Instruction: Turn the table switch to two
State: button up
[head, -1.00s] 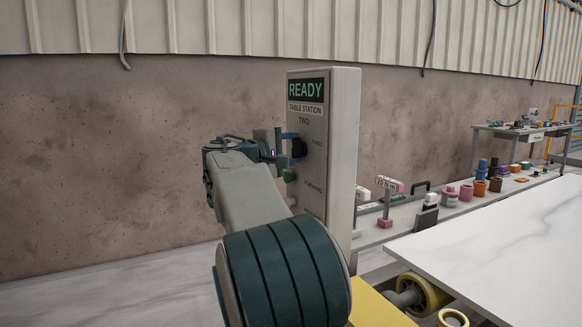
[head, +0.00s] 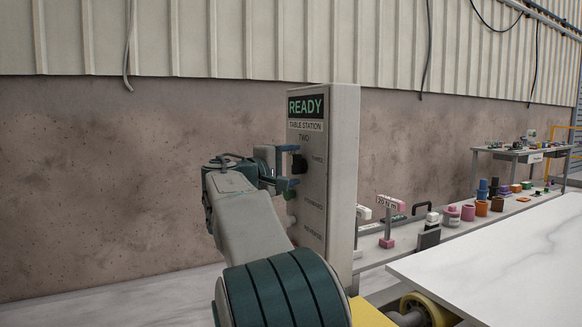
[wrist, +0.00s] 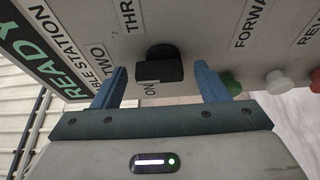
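The table station panel (head: 342,190) is a tall pale box with a lit READY display (head: 306,106). Its black switch knob (head: 299,163) is on the front face below the TWO label (head: 304,138), with THREE to its right. In the wrist view the knob (wrist: 160,70) has TWO to its left, THREE above and a partly hidden label reading "ON" below. I cannot tell which label it points to. My gripper (wrist: 158,84) is open, with one blue finger on either side of the knob and visible gaps between. It also shows in the head view (head: 287,167).
Green (wrist: 230,84), white (wrist: 278,82) and red buttons (wrist: 315,78) sit beside the knob on the panel. A bench with coloured parts (head: 481,207) and a white marble slab (head: 500,248) are at the right. A wall stands behind.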

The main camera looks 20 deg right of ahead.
jog(key=v, duration=1.3)
jog(key=shift+s+a+p, duration=0.25)
jog(key=shift+a+p, duration=0.1)
jog(key=shift+p, duration=0.1)
